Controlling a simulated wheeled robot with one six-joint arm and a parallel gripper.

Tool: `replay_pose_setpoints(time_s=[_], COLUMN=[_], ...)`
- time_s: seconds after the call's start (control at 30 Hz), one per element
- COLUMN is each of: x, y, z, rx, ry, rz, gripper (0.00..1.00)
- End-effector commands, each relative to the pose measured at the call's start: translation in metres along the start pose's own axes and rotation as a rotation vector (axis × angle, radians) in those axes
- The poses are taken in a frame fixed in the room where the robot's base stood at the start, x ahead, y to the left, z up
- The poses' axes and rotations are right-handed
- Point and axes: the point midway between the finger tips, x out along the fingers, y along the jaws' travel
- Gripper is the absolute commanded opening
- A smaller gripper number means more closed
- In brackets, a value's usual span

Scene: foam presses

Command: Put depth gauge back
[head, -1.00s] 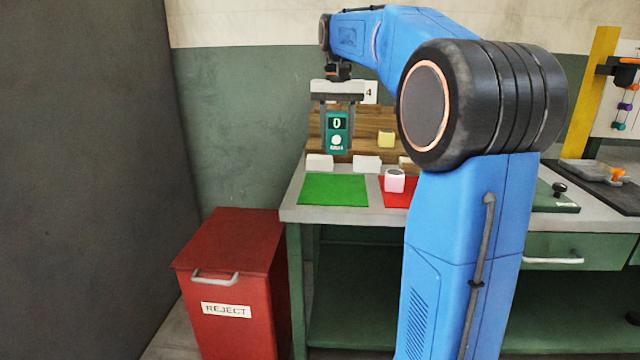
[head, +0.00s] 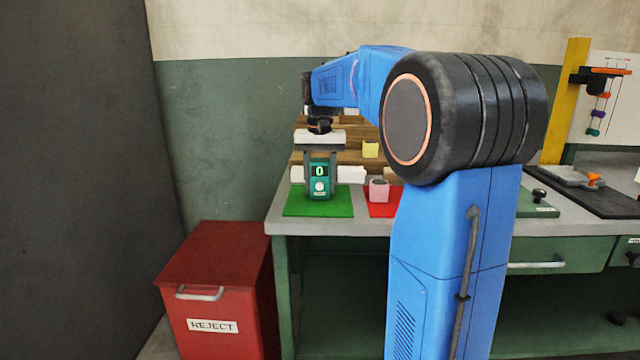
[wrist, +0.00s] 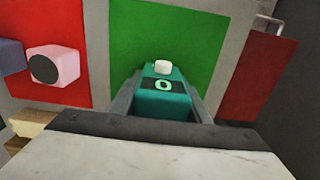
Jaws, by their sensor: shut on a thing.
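The depth gauge (head: 319,180) is a small teal device with a dark display reading 0 and a white round knob. My gripper (head: 319,176) is shut on it, one finger on each side. In the head view the gauge is upright at the back part of the green mat (head: 330,205). The gauge also shows in the wrist view (wrist: 163,100), between the fingers, with the green mat (wrist: 165,40) beyond it. I cannot tell whether its lower end touches the mat.
A pink block (head: 379,190) with a dark round spot in the wrist view stands on the red mat (head: 380,209). White blocks and a yellow block (head: 370,149) sit on the wooden rack behind. A red REJECT bin (head: 215,295) stands left of the bench.

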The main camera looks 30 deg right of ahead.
Motion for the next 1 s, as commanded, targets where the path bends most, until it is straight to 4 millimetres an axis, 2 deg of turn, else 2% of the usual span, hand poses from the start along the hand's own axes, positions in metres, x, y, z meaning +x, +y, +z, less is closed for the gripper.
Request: replay_pose_setpoints(time_s=[0.2, 0.23, 0.3, 0.6, 0.73, 0.87, 1.0], x=[0.002, 0.003, 0.002, 0.002, -0.005, -0.023, -0.051], y=[0.0, 0.0, 0.0, 0.0, 0.0, 0.0, 0.0], z=[0.0, 0.0, 0.0, 0.0, 0.0, -0.001, -0.001], rx=[0.0, 0.0, 0.0, 0.0, 0.0, 0.0, 0.0], ry=[0.0, 0.0, 0.0, 0.0, 0.001, 0.003, 0.003], rz=[0.0, 0.0, 0.0, 0.0, 0.0, -0.001, -0.001], gripper=[0.12, 0.45, 0.62, 0.62, 0.62, 0.62, 0.62])
